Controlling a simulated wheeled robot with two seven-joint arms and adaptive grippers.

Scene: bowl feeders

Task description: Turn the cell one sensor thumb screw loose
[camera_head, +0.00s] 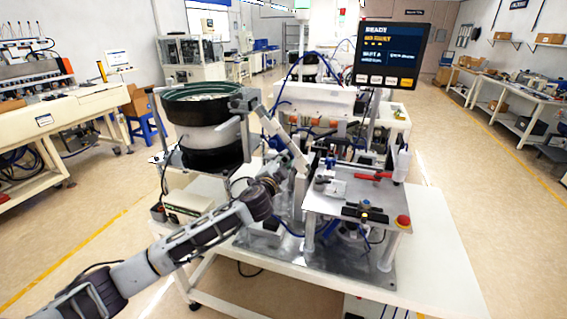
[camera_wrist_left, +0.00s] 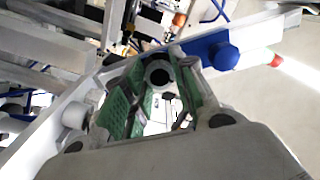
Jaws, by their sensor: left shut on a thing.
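My left gripper (camera_head: 283,179) reaches in from the left, below the bowl feeder and beside the sloping white-grey rail. In the left wrist view my left gripper (camera_wrist_left: 155,98) has its green-padded fingers closed around a small dark round part (camera_wrist_left: 158,76), which looks like the sensor thumb screw. The fingers and palm hide most of it, so its turn angle cannot be told. A blue knob (camera_wrist_left: 222,52) sits on a light bar to the right of the fingers, apart from them. My right gripper is in neither view.
The bowl feeder (camera_head: 196,106) stands above and left of my gripper. The sloping rail (camera_head: 283,143) runs close by it. A metal fixture plate (camera_head: 335,207) with red-handled clamp and red button (camera_head: 403,221) lies to the right. The white table (camera_head: 440,275) is clear at front right.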

